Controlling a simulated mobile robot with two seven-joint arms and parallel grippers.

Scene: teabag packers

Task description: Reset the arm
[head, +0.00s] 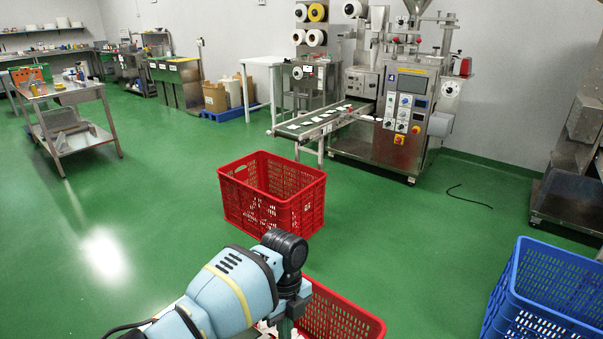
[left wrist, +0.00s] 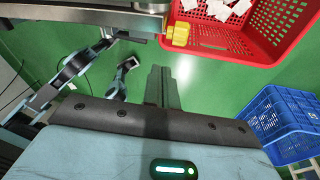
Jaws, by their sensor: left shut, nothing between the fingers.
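My left arm reaches in from the bottom of the head view, and its wrist hangs over the near red crate (head: 345,312), hiding much of it. In the left wrist view my left gripper (left wrist: 160,86) is shut, its two grey fingers together with nothing between them. Green floor shows around the fingertips. A red crate (left wrist: 255,48) with white packets (left wrist: 215,8) inside shows at the top right of that view, apart from the fingers. My right gripper cannot be made out in either view.
Another red crate (head: 272,195) stands on the floor beyond my arm. A blue crate (head: 545,290) stands at the right, also in the left wrist view (left wrist: 285,125). The packing machine (head: 395,110) and its conveyor (head: 325,118) stand behind.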

